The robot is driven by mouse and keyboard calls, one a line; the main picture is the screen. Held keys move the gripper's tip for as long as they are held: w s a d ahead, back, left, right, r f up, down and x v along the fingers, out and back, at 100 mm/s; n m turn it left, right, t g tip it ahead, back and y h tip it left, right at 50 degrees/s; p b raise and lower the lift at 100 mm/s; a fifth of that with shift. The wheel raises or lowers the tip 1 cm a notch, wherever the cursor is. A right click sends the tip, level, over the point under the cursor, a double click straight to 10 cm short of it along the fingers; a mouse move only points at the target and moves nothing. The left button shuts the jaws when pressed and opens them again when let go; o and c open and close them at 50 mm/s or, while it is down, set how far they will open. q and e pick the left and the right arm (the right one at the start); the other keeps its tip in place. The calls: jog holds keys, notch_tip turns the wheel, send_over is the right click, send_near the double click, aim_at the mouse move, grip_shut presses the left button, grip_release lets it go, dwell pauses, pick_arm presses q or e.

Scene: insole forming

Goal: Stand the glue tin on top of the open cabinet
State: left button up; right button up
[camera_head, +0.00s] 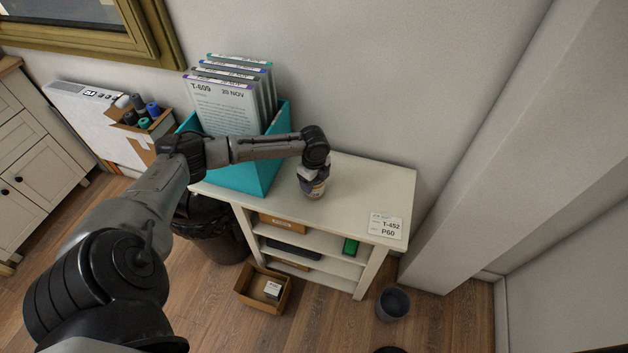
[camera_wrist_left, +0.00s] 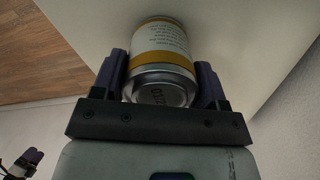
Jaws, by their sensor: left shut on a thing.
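The glue tin (camera_head: 314,188) is a small can with a silver rim and a white and yellow label. It is at the top of the open cabinet (camera_head: 355,185), a cream shelf unit. My left gripper (camera_head: 313,178) is shut on the tin, and my arm reaches in from the left. In the left wrist view the tin (camera_wrist_left: 162,62) sits between the two dark fingers of the gripper (camera_wrist_left: 162,85). I cannot tell if the tin's base touches the cabinet top.
A teal file box (camera_head: 262,165) with upright cards stands on the cabinet's left part, close to my forearm. A label card (camera_head: 386,227) is at the front right. The top right of the tin is clear. A bin (camera_head: 215,235), a cardboard box (camera_head: 262,290) and a grey bucket (camera_head: 393,304) are on the floor.

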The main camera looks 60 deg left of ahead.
pick_arm(q)
jog(key=o, duration=1)
jog(key=shift+f, duration=0.1)
jog(key=shift+o, duration=0.2)
